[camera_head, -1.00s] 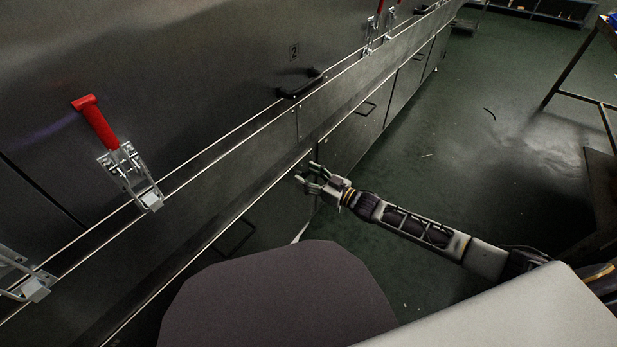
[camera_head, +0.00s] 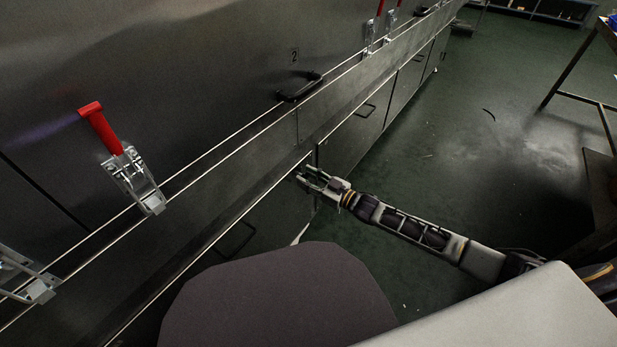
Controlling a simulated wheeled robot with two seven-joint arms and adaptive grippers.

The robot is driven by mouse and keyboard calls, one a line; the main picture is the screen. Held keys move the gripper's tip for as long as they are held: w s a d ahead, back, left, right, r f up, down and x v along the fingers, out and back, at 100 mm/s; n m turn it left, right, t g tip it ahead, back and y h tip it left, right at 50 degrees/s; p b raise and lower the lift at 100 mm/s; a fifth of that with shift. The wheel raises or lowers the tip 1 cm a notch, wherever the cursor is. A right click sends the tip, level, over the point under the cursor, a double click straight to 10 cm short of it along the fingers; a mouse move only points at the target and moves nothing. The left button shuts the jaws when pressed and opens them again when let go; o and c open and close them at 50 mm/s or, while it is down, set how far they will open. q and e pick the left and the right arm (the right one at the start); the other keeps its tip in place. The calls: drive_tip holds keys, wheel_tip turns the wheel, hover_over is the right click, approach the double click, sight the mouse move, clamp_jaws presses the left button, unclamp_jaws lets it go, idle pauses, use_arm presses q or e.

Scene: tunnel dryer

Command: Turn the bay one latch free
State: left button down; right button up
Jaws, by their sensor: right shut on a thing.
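A toggle latch with a red handle (camera_head: 105,130) stands on the steel dryer front at the left. Its metal base (camera_head: 138,185) is fixed at the ledge and the handle points up and left. Another metal latch (camera_head: 28,278) is cut off by the left edge. No bay one label shows, so I cannot tell which latch belongs to it. My right gripper (camera_head: 308,178) is beside the dryer's lower edge, well right of the near latch. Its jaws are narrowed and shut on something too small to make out. My left gripper is not in view.
A dryer door marked 2 has a black handle (camera_head: 299,88). Farther red-handled latches (camera_head: 372,36) stand along the ledge. Lower cabinets (camera_head: 350,136) line the front below. Green floor (camera_head: 450,130) is open to the right, with a table (camera_head: 580,95) at the far right.

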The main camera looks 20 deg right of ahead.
drive_tip(key=n+p, duration=0.2)
drive_tip(key=shift+a+r+n, duration=0.1)
drive_tip(key=shift+n, duration=0.2)
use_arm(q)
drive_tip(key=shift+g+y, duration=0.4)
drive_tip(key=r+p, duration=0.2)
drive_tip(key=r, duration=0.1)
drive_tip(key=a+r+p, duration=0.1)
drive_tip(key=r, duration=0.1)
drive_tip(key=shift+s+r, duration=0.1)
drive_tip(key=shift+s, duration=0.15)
use_arm(e)
drive_tip(key=n, duration=1.4)
drive_tip(key=shift+s+a+f, duration=0.1)
drive_tip(key=shift+s+f, duration=0.05)
drive_tip(key=shift+f, duration=0.25)
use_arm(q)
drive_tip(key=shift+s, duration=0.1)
use_arm(e)
drive_tip(key=o, duration=0.7)
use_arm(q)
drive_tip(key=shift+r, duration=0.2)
use_arm(e)
drive_tip(key=o, duration=0.3)
